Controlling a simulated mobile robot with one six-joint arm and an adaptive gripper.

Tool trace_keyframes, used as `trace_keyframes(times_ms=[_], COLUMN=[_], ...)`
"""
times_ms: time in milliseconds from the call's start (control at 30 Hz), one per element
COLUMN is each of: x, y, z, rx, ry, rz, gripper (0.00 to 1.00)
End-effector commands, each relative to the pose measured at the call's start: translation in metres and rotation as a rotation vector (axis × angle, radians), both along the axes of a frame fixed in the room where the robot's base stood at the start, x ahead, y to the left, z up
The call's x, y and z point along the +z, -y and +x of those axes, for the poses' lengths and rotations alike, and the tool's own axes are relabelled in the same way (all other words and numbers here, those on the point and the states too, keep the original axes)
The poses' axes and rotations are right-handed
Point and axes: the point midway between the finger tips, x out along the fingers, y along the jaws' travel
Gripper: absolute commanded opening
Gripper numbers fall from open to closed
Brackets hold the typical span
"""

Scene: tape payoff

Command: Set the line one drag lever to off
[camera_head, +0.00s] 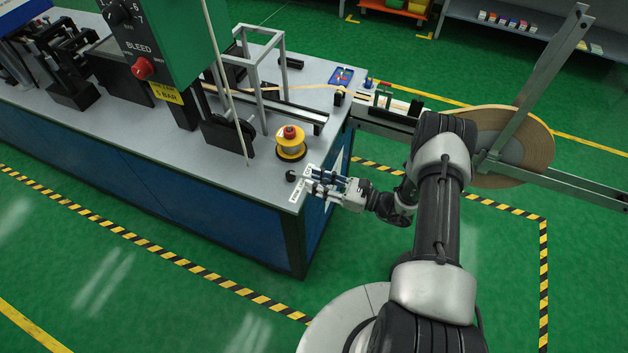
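A small black round knob (291,176) stands at the right front corner of the grey bench top. It may be the end of the drag lever, but I cannot make out its arm or its setting. I see no contact with the knob. Whether the fingers are open or shut is too small to tell.
A green panel (172,40) with dials stands at the left. A large tape reel (520,140) hangs on a frame at the right. The green floor in front is clear.

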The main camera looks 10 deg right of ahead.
Motion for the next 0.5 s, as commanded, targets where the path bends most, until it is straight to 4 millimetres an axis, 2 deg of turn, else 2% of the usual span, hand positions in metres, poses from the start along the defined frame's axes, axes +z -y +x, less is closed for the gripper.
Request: trace_keyframes(times_ms=[133,433,500], x=[0.0,0.0004,0.0004], y=[-0.009,-0.0105,-0.0105], z=[0.0064,0.0078,0.0078], rx=[0.001,0.0,0.0], ry=[0.0,0.0,0.0], rz=[0.0,0.0,0.0], gripper=[0.32,0.32,0.28])
